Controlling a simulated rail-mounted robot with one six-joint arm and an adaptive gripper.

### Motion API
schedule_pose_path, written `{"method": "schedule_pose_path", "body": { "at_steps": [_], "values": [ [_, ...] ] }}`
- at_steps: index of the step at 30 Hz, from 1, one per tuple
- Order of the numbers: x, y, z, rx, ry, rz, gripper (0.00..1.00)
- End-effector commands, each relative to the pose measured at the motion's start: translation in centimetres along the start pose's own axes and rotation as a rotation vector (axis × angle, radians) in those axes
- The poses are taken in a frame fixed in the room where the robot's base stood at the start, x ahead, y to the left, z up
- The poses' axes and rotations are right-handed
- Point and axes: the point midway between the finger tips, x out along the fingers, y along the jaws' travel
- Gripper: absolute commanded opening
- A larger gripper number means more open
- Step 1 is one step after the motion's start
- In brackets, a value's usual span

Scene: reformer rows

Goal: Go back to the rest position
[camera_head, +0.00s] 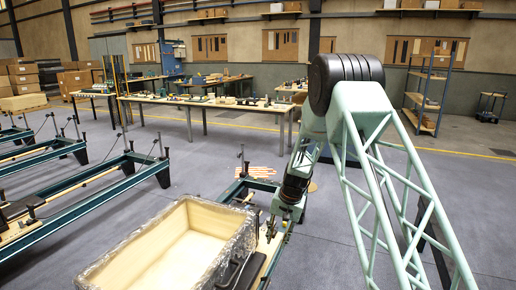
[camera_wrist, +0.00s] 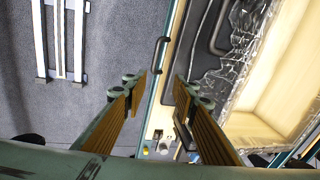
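My gripper (camera_head: 272,228) hangs at the end of my pale green arm, just right of an open crate (camera_head: 117,262) in the head view. In the wrist view my gripper (camera_wrist: 157,84) is open, its two wood-coloured fingers spread wide with nothing between them. The crate has a pale inside and crinkled clear wrap on its outer wall, and its wrapped side (camera_wrist: 245,42) is right of the fingers in the wrist view. Below the gripper is the frame of a reformer, with a dark handle (camera_wrist: 160,55) showing between the fingers.
Several reformers (camera_head: 85,197) stand in a row at the left. Long worktables (camera_head: 205,101) with small parts are behind. A blue shelf rack (camera_head: 428,95) stands at the right, and stacked boxes (camera_head: 22,80) at the far left. Grey floor is open between the reformers and the tables.

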Motion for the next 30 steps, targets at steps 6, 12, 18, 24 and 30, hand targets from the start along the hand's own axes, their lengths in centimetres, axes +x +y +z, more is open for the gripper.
{"method": "schedule_pose_path", "body": {
  "at_steps": [6,12,18,24,30],
  "values": [
    [-5.2,0.0,1.0,-0.022,0.013,-0.001,0.26],
    [-9.6,0.2,2.2,-0.04,0.024,-0.002,0.26],
    [-13.9,0.6,3.6,-0.06,0.034,0.0,0.26],
    [-18.0,1.0,5.3,-0.078,0.045,0.001,0.26],
    [-22.0,1.6,7.2,-0.097,0.056,0.004,0.26]
  ]
}}
